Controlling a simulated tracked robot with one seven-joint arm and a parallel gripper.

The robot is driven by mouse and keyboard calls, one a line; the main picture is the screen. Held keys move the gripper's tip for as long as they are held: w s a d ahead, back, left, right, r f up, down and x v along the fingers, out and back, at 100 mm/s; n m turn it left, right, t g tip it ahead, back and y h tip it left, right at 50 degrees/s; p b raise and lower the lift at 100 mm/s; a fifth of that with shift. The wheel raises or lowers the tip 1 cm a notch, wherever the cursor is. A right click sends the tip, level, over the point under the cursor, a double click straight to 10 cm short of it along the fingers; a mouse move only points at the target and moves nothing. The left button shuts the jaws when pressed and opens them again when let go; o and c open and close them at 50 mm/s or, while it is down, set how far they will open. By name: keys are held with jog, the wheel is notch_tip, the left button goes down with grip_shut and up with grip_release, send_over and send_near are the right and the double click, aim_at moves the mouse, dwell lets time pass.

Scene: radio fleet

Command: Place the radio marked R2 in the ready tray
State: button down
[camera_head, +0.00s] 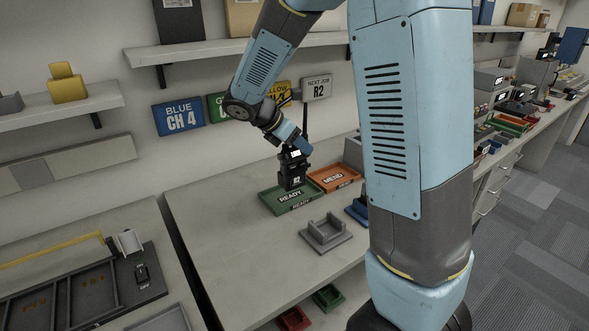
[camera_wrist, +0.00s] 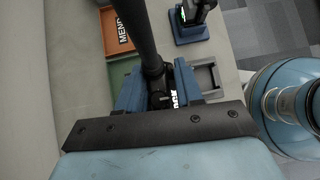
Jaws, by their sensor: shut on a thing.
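A black radio (camera_head: 291,172) with a tall antenna is upright in my gripper (camera_head: 297,149). A small white mark shows low on its front, too small to read surely. The radio's lower end is over or in the green tray labelled READY (camera_head: 272,203); I cannot tell whether it touches the floor of the tray. In the wrist view the blue fingers of my gripper (camera_wrist: 158,90) are closed on the radio (camera_wrist: 158,98). Its antenna rises between them and hides part of the view. A strip of the green tray (camera_wrist: 117,72) shows at the left.
An orange MEND tray (camera_head: 335,177) adjoins the READY tray at the back right. An empty grey cradle (camera_head: 326,235) stands in front. A blue stand (camera_head: 357,211) is partly behind my arm; the wrist view shows a radio in it (camera_wrist: 192,12). A wall sign reads NEXT JOB R2 (camera_head: 317,87).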

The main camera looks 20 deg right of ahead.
jog(key=w+d+f, duration=0.2)
jog(key=w+f, duration=0.8)
jog(key=f, duration=0.1)
jog(key=shift+f, duration=0.15)
jog(key=c, duration=0.7)
grip_release()
jog(key=shift+c, duration=0.2)
